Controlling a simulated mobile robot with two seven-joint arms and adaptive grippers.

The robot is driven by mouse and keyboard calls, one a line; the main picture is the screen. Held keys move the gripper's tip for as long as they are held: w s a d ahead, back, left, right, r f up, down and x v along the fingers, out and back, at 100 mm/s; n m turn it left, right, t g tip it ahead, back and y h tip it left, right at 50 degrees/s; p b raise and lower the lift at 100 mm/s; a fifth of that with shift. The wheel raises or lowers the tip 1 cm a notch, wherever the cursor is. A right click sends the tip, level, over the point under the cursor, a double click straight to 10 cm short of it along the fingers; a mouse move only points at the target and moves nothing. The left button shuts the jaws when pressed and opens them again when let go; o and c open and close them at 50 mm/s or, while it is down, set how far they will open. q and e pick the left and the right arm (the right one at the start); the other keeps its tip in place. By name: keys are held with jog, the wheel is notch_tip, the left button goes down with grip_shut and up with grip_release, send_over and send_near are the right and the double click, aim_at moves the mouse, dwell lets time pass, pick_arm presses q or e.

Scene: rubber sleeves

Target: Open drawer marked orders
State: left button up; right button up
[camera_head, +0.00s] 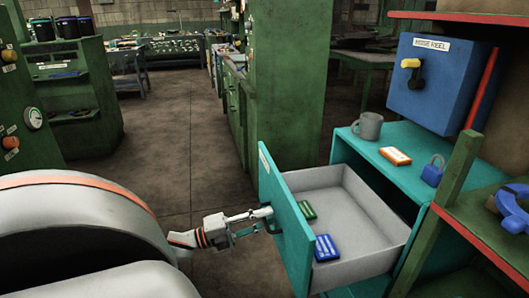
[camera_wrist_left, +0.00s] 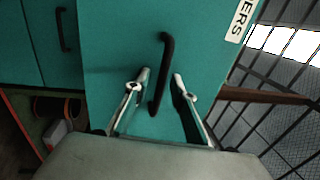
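The teal drawer (camera_head: 291,228) stands pulled out of the teal cabinet (camera_head: 385,143), its grey inside showing. A white label on its front shows the letters "ERS" in the left wrist view (camera_wrist_left: 241,20); the rest is cut off. The black bar handle (camera_wrist_left: 161,72) is on the drawer front. My left gripper (camera_head: 262,217) is at the drawer front by the handle. In the left wrist view, its two fingers (camera_wrist_left: 160,84) are apart, one on each side of the handle, with gaps visible. My right gripper is not in view.
A green box (camera_head: 307,209) and a blue box (camera_head: 326,248) lie in the drawer. A grey mug (camera_head: 368,126), an orange-and-white box (camera_head: 395,156) and a blue padlock (camera_head: 433,171) are on the cabinet top. The floor (camera_head: 185,150) left of the drawer is clear.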

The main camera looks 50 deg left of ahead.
pick_arm(q)
jog(key=v, duration=1.2)
jog(key=shift+r, duration=0.1)
dwell(0.4)
